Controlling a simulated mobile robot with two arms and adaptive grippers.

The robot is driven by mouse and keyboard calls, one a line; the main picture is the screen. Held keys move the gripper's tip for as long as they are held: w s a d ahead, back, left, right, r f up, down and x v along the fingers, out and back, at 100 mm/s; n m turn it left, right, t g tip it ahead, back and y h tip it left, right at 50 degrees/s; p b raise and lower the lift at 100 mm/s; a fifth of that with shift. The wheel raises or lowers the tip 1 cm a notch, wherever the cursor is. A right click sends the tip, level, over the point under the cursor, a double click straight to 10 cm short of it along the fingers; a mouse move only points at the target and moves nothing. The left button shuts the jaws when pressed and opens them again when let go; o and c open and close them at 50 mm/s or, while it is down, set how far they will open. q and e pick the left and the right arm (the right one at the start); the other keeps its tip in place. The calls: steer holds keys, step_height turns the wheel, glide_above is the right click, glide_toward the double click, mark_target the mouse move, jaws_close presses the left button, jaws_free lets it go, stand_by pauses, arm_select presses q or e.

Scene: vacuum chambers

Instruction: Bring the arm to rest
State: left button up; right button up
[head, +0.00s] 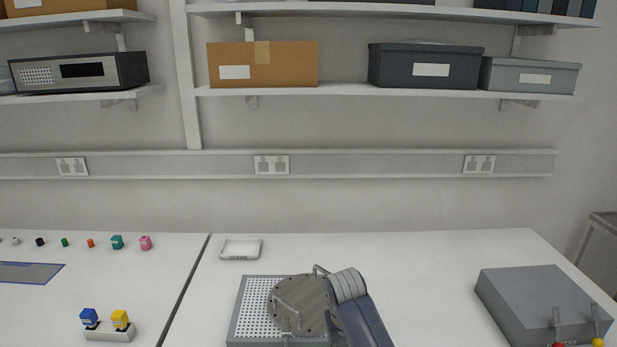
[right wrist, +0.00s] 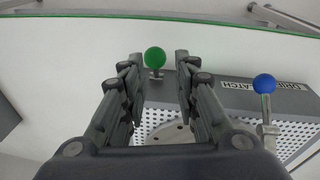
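In the right wrist view my right gripper (right wrist: 160,62) is open, its two fingers apart. A green ball knob (right wrist: 155,57) on a short stem shows between the fingertips, nearer the left one. No contact with the fingers is visible, and I cannot tell how far beyond them it is. A blue ball knob (right wrist: 264,83) on a metal stem stands to the right of the gripper. In the head view a blue-grey link of my arm (head: 357,312) rises from the bottom edge beside a round metal lid (head: 298,300). My left gripper is in neither view.
The lid, with handles, sits over a perforated plate (head: 249,318). A grey box (head: 535,298) with red and yellow knobs stands at the right. A white tray (head: 240,248) lies behind the plate. Small coloured parts stand on the left table.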

steer(key=s+d+f+t+y, duration=0.1)
steer(key=s+d+f, duration=0.25)
steer(key=s, duration=0.55)
steer(key=s+d+f, duration=0.3)
steer(key=s+f, duration=0.2)
steer(key=s, duration=0.3)
steer(key=s+d+r+t, duration=0.1)
steer(key=s+d+r, duration=0.15)
steer(key=s, duration=0.55)
steer(key=s+d+r, duration=0.2)
steer(key=s+r, duration=0.1)
steer(key=s, duration=0.5)
step_height(320, 180, down, 31)
steer(key=s+g+b, duration=0.1)
steer(key=s+b, duration=0.1)
steer(key=b, duration=0.1)
steer(key=s+d+f+n+g+b, duration=0.1)
steer(key=s+d+f, duration=0.1)
steer(key=s+f, duration=1.4)
steer(key=shift+d+f+b, duration=0.3)
steer(key=shift+f+b, duration=0.05)
steer(key=shift+f, duration=0.05)
